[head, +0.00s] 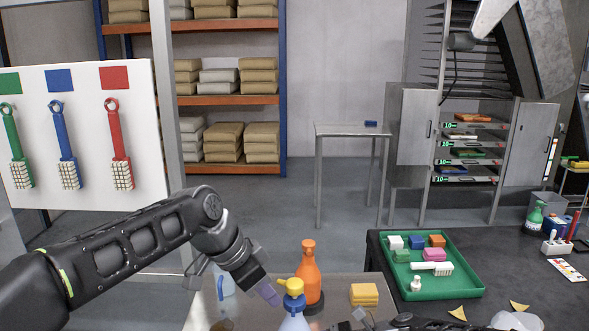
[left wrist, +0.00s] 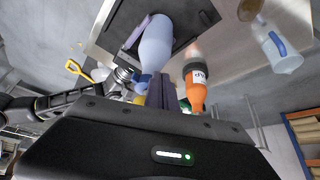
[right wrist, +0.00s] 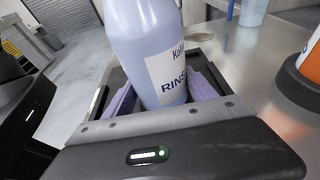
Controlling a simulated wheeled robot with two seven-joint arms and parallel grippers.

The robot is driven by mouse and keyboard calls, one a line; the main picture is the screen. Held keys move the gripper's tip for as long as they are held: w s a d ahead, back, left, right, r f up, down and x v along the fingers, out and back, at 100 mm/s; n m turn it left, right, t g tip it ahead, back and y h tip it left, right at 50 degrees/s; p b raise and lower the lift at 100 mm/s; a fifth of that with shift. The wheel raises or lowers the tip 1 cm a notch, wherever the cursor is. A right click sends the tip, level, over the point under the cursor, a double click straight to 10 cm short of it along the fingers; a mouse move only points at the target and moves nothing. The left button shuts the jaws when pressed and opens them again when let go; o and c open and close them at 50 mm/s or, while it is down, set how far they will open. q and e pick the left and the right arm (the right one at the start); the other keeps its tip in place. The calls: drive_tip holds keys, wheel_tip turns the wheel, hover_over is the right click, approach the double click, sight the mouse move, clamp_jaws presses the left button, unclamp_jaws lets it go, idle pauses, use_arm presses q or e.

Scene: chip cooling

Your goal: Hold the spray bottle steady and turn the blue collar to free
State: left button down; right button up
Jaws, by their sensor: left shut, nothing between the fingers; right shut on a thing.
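The spray bottle has a pale blue body (head: 294,323), a blue collar (head: 294,302) and a yellow spray head (head: 291,286). Its label reads RINSE in the right wrist view (right wrist: 172,75). My right gripper (right wrist: 160,98) is shut on the bottle's body, a purple finger on each side. My left gripper (head: 267,294) is shut and empty, just left of the spray head and collar. In the left wrist view its purple fingers (left wrist: 166,90) overlap the bottle's top, which they partly hide. I cannot tell whether they touch the collar.
An orange bottle (head: 308,270) stands close behind the spray bottle. A clear bottle with a blue handle (head: 222,284) is at the left. Yellow sponges (head: 364,294) lie to the right. A green tray (head: 462,285) is on the dark table (head: 383,254).

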use_arm(q)
drive_tip(key=shift+s, duration=0.45)
drive_tip(key=shift+s+d, duration=0.25)
drive_tip(key=shift+s, duration=0.1)
drive_tip(key=shift+s+d, duration=0.2)
drive_tip(key=shift+s, duration=0.15)
drive_tip(key=shift+s+d, duration=0.25)
drive_tip(key=shift+d, duration=0.05)
idle(0.3)
idle(0.3)
drive_tip(key=shift+s+a, duration=0.25)
wheel_tip(320, 180, up, 6)
idle(0.8)
